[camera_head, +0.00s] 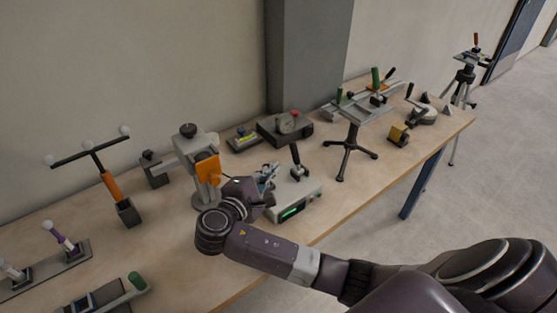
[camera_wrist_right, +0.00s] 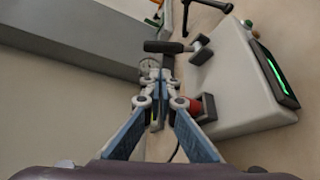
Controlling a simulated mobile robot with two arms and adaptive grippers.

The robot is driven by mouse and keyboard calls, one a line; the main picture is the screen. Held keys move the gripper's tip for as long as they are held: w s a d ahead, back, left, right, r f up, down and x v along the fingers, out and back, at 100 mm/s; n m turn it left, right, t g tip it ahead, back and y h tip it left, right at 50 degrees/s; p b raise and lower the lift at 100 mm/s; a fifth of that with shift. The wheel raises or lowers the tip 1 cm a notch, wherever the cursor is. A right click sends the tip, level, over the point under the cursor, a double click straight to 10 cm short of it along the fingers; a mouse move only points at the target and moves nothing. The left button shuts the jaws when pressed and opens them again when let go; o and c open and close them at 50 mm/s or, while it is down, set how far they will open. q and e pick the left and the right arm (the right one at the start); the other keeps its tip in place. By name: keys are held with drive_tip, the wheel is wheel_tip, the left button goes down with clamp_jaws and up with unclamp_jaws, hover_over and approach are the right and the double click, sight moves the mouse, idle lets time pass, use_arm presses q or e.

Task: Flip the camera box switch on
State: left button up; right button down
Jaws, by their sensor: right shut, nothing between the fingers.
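The pale box with a lit green display (camera_head: 293,198) sits near the table's front edge, beside my right gripper (camera_head: 267,174). A dark lever (camera_head: 297,160) rises from its top. In the right wrist view the box (camera_wrist_right: 235,85) fills the right side, with its green display at the far right. A red round part (camera_wrist_right: 196,106) and a dark knob-like part (camera_wrist_right: 201,51) show on its near side. My right gripper (camera_wrist_right: 158,88) is shut and empty beside the box; I cannot tell whether it touches it. Which part is the switch is unclear. My left gripper is not in view.
A grey stand with an orange part (camera_head: 207,168) is just left of my right gripper. A dark box with a dial (camera_head: 286,130) stands behind. A black-legged stand (camera_head: 351,145) is to the right. Bare table (camera_head: 190,255) lies at the front left.

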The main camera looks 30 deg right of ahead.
sight(296, 157)
drive_tip(key=p+x, duration=0.1)
drive_tip(key=x, duration=0.7)
drive_tip(key=shift+d, duration=0.25)
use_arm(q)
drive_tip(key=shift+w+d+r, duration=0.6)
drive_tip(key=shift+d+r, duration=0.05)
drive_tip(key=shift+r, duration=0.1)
use_arm(e)
drive_tip(key=shift+w+d+f, duration=0.15)
drive_tip(key=shift+w+d, duration=0.15)
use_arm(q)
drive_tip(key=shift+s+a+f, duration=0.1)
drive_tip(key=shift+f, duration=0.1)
